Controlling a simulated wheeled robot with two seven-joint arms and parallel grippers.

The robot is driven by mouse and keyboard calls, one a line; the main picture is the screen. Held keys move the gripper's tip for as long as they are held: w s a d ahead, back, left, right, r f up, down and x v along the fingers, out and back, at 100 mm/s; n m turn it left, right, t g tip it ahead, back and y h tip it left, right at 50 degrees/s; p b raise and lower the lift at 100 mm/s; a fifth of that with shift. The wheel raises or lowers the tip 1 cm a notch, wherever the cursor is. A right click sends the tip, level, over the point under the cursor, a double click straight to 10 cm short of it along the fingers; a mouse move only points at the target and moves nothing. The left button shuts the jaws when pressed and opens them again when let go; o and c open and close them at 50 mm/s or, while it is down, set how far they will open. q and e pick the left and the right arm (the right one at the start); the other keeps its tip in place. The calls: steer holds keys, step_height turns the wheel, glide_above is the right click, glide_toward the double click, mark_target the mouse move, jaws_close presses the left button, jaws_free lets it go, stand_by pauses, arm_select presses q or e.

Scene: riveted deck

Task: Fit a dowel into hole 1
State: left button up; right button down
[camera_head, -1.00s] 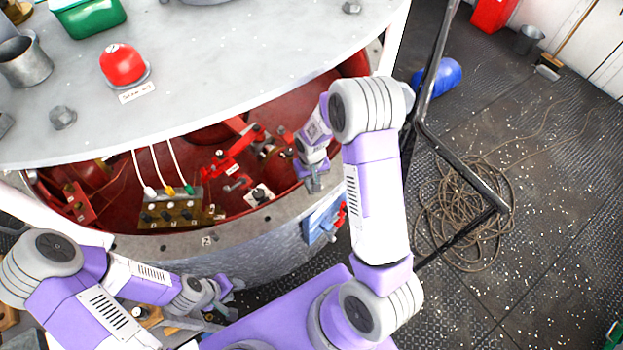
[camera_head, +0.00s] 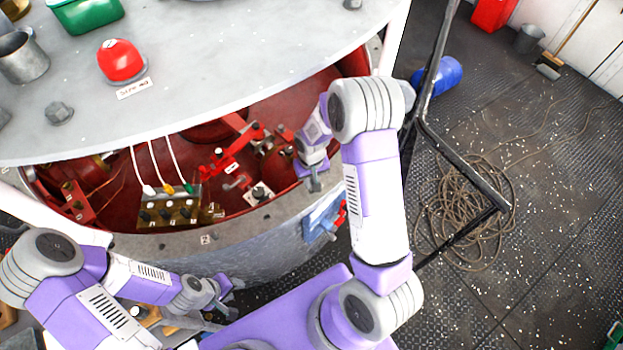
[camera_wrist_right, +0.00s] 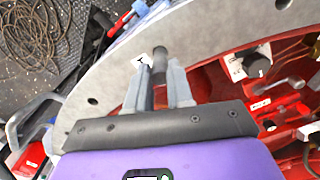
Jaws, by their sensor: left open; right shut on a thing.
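My right gripper (camera_head: 314,184) is over the pale rim (camera_head: 250,232) of the round drum. In the right wrist view the fingers (camera_wrist_right: 164,82) are shut on a dark grey dowel (camera_wrist_right: 159,60), which stands out past the fingertips. A small white tag (camera_wrist_right: 142,61) with a dark mark, perhaps a 1, lies on the rim beside the dowel. Hole 1 itself is not seen; the dowel and fingers may cover it. I cannot tell whether the dowel's end touches the rim. My left gripper (camera_head: 228,298) is open, low in front of the drum.
Another dark hole (camera_wrist_right: 93,101) shows in the rim. A tag marked 2 (camera_head: 205,239) lies on the rim at the front. Inside the drum are a brass block (camera_head: 168,213) with cables and a red lever (camera_head: 222,160). A grey top (camera_head: 200,90) overhangs the opening.

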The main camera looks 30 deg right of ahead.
steer(key=shift+f+b, duration=0.6)
steer(key=shift+f, duration=0.05)
steer(key=c, duration=0.9)
jaws_free()
step_height(320, 180, up, 8)
steer(key=shift+f, duration=0.2)
